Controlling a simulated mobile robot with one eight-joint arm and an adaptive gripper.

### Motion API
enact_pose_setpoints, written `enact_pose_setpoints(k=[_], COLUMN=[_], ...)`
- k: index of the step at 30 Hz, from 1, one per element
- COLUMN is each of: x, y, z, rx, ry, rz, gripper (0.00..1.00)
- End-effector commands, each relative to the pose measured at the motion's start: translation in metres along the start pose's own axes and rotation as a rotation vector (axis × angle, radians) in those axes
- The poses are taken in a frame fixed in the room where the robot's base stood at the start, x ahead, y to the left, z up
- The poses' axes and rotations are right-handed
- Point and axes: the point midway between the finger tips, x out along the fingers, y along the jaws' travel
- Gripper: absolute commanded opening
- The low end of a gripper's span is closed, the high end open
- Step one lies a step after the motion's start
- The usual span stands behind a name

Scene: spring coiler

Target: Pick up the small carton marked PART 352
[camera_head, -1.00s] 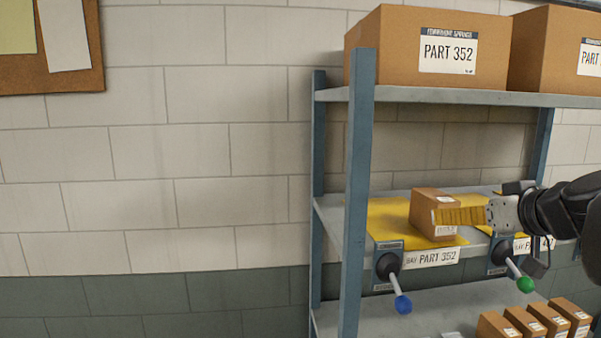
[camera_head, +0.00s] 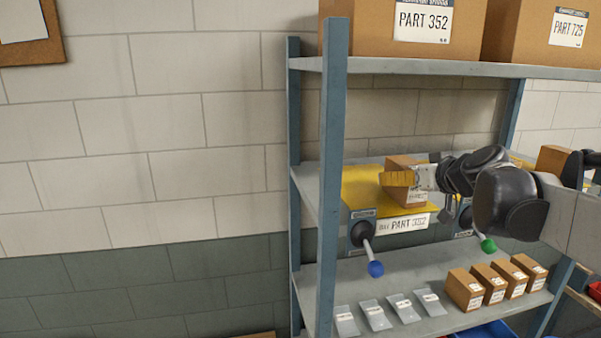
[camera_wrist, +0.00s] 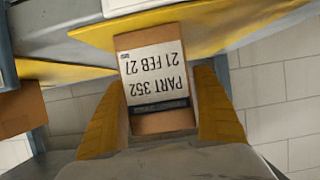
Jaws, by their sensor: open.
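The small brown carton (camera_head: 402,163) sits on a yellow mat on the middle shelf, above the bay label PART 352. In the wrist view the carton (camera_wrist: 155,75) shows a white label reading PART 352, 21 FEB 27, upside down. My gripper (camera_head: 398,179) is in front of the carton in the head view and hides part of its face. In the wrist view its two yellow fingers (camera_wrist: 160,88) are open, one on each side of the carton, with narrow gaps. I cannot tell how deep the carton lies between them.
The yellow mat (camera_head: 360,193) lies under the carton. Levers with a blue knob (camera_head: 375,268) and a green knob (camera_head: 488,245) stick out below the bays. A blue-grey post (camera_head: 333,180) stands at left. Large cartons (camera_head: 360,25) are above; several small cartons (camera_head: 463,290) and pouches are below.

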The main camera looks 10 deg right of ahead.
Motion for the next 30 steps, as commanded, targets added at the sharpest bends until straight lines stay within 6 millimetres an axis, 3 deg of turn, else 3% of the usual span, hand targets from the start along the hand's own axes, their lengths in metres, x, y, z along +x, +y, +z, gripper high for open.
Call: enact_pose_setpoints(k=[5, 9, 11, 12, 23, 30], x=[0.0, 0.0, 0.0, 0.0, -0.001, -0.008], y=[0.0, 0.0, 0.0, 0.0, 0.0, 0.0], z=[0.001, 0.0, 0.0, 0.001, -0.001, -0.019], rx=[0.0, -0.001, -0.001, -0.001, -0.001, 0.0], ry=[0.0, 0.0, 0.0, -0.001, -0.001, 0.0], rz=[0.0, 0.0, 0.0, 0.0, 0.0, 0.0], gripper=[0.75, 0.32, 0.14, 0.1, 0.1, 0.1])
